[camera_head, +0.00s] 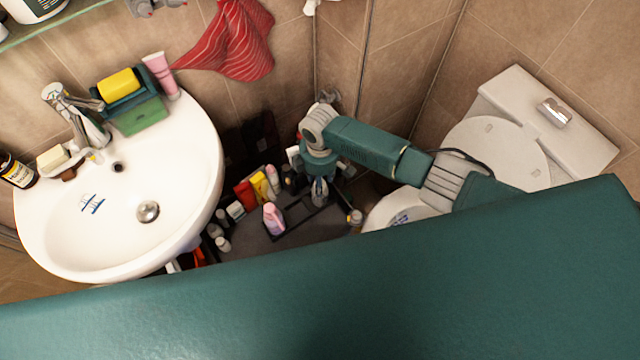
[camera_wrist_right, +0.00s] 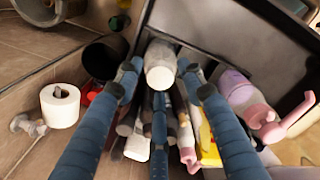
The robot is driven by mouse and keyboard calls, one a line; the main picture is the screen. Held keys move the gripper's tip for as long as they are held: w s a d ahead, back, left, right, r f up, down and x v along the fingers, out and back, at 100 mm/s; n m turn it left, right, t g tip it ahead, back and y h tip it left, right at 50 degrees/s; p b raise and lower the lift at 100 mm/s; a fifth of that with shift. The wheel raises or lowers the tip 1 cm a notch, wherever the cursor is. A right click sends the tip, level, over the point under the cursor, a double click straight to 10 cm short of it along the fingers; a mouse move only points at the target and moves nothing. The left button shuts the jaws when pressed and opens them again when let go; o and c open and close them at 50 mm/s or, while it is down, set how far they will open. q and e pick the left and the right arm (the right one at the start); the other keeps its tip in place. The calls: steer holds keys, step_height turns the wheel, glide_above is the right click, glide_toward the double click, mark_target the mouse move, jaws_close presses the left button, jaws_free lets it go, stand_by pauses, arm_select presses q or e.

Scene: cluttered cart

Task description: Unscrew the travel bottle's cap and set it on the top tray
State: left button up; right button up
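My right gripper (camera_head: 320,190) reaches down over the dark cart in the head view. In the right wrist view its three blue fingers (camera_wrist_right: 160,92) are spread open. A white, round-topped bottle or cap (camera_wrist_right: 160,62) lies between the two upper fingertips, with narrow gaps seeming to show on both sides. I cannot tell whether this is the travel bottle or its cap. The cart's black top tray (camera_head: 295,238) is partly hidden by my arm and body; its dark surface also shows in the right wrist view (camera_wrist_right: 225,35). My left gripper is not in view.
A pink bottle (camera_head: 273,220) and a yellow item (camera_head: 262,187) crowd the cart. In the wrist view a pink pump bottle (camera_wrist_right: 262,118) stands to the right and a toilet roll (camera_wrist_right: 60,104) to the left. The sink (camera_head: 180,200) and toilet (camera_head: 500,160) flank the cart.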

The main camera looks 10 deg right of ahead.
steer(key=c, duration=0.9)
steer(key=n+b, duration=0.1)
steer(key=n, duration=0.4)
steer(key=shift+d+f, duration=0.1)
steer(key=shift+f, duration=0.05)
steer(key=shift+s+n, duration=0.1)
steer(key=shift+n, duration=0.9)
